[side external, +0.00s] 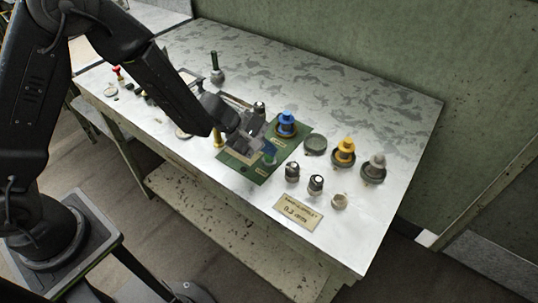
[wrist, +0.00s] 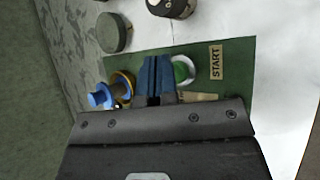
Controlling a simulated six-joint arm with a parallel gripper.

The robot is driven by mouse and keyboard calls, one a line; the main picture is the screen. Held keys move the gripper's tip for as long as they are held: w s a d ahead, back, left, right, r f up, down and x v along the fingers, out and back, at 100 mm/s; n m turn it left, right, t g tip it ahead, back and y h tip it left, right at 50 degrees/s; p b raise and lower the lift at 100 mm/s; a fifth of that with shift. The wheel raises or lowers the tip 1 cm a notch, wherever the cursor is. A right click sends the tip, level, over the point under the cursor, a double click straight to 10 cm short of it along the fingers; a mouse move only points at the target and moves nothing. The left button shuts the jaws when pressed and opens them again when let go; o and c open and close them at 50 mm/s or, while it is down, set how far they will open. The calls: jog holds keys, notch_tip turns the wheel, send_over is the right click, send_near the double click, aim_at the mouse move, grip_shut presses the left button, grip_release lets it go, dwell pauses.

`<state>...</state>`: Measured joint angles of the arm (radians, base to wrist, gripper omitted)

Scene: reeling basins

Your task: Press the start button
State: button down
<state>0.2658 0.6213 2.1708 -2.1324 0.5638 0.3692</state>
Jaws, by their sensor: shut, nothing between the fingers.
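The green start button (wrist: 181,71) sits in a pale ring on a green panel (wrist: 235,75), beside a tan label reading START (wrist: 215,62). In the side view the green button (side external: 269,158) is near the panel's front right part. My gripper (wrist: 155,62) is shut and empty, its blue-grey fingers pointing at the panel just left of the button in the wrist view. The fingers partly cover the button's edge there. In the side view my gripper (side external: 257,147) is low over the panel, close to the button; I cannot tell whether they touch.
A blue knob (side external: 286,122) stands on the panel behind the button. Yellow (side external: 344,151) and grey (side external: 374,168) knobs, a flat round cap (side external: 315,145) and black-and-white dials (side external: 316,184) stand to the right. A tan plate (side external: 296,212) lies at the table's front edge.

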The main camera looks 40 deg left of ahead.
aim_at(268, 157)
jog(key=shift+f, duration=0.5)
dwell(0.8)
jog(key=shift+r, duration=0.9)
jog(key=shift+r, duration=2.55)
